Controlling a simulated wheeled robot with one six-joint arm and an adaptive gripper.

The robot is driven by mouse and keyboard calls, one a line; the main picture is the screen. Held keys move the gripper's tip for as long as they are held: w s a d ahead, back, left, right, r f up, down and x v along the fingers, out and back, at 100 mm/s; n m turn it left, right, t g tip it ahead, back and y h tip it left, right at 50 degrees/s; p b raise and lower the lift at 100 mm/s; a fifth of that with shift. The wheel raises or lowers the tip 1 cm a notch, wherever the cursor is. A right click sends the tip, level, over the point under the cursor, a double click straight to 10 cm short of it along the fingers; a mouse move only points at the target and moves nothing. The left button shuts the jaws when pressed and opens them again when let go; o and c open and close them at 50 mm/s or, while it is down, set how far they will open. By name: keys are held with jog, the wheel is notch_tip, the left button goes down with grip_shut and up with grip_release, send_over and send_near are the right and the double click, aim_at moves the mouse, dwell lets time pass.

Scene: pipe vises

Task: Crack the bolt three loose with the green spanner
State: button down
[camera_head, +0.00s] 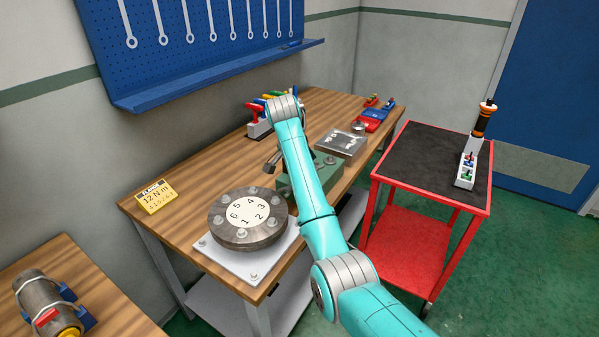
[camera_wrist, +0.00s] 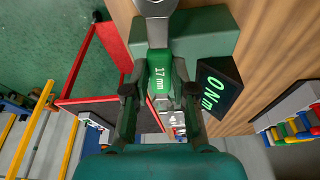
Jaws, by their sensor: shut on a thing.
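My gripper (camera_wrist: 160,92) is shut on the green spanner (camera_wrist: 158,63), whose green band reads 17 mm. The spanner's metal head (camera_wrist: 156,6) is cut off by the top edge of the wrist view. A dark display (camera_wrist: 217,90) beside it reads 0 Nm in green. In the head view my arm hides the gripper and spanner. The round dark flange (camera_head: 246,235) has a white disc numbered 1 to 6 and a ring of bolts. Bolt three (camera_head: 275,199) is on its right side. No contact between the spanner and a bolt is visible.
The flange's pale plate (camera_head: 232,264) is on the wooden bench. A green vise (camera_head: 328,170), a grey box (camera_head: 342,144) and a tool rack (camera_head: 259,127) are behind it. A red cart (camera_head: 408,177) stands right.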

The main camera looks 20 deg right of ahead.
jog(key=shift+s+a, duration=0.15)
jog(key=shift+a, duration=0.1)
dwell(1.2)
dwell(0.5)
